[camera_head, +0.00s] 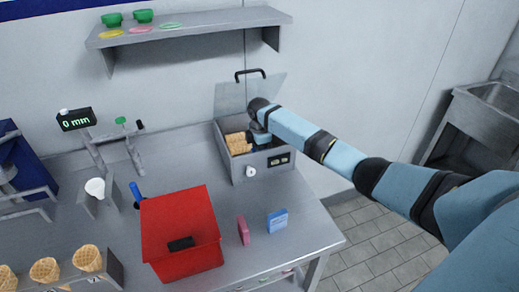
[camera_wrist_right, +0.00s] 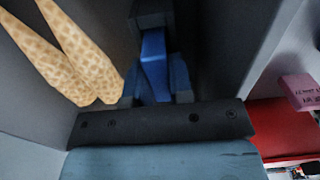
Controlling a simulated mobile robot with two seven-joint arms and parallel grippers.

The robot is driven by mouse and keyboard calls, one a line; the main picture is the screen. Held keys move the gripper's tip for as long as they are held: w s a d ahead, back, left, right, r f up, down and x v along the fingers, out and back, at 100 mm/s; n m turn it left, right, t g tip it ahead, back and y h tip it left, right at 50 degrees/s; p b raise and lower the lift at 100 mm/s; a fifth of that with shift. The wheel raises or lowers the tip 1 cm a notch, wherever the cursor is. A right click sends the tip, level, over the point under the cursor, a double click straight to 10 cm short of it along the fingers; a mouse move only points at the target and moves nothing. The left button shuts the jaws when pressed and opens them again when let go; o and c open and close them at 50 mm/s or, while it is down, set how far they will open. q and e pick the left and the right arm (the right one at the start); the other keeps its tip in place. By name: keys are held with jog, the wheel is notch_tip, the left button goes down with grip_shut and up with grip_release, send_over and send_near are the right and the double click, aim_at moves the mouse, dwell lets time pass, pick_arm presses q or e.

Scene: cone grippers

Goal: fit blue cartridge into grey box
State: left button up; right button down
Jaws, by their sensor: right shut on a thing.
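The grey box (camera_head: 236,173) stands open at the back of the table, its clear lid raised. My right gripper (camera_head: 254,139) reaches down inside its right part, beside the cones. In the right wrist view my right gripper (camera_wrist_right: 155,80) is shut on the blue cartridge (camera_wrist_right: 154,58). A dark part lies at the cartridge's far end; I cannot tell whether it is a socket or whether the cartridge is seated. In the head view the arm and box hide most of the cartridge. My left gripper is not in view.
Waffle cones (camera_head: 238,143) lie in the box's left part and show close by in the wrist view (camera_wrist_right: 75,60). A red box (camera_head: 180,225), a pink block (camera_head: 243,230) and a blue packet (camera_head: 277,221) stand in front. A shelf (camera_head: 190,27) hangs above.

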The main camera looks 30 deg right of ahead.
jog(key=c, duration=1)
grip_release()
jog(key=shift+f, duration=0.1)
notch_tip(320, 180, up, 12)
jog(key=shift+r, duration=0.2)
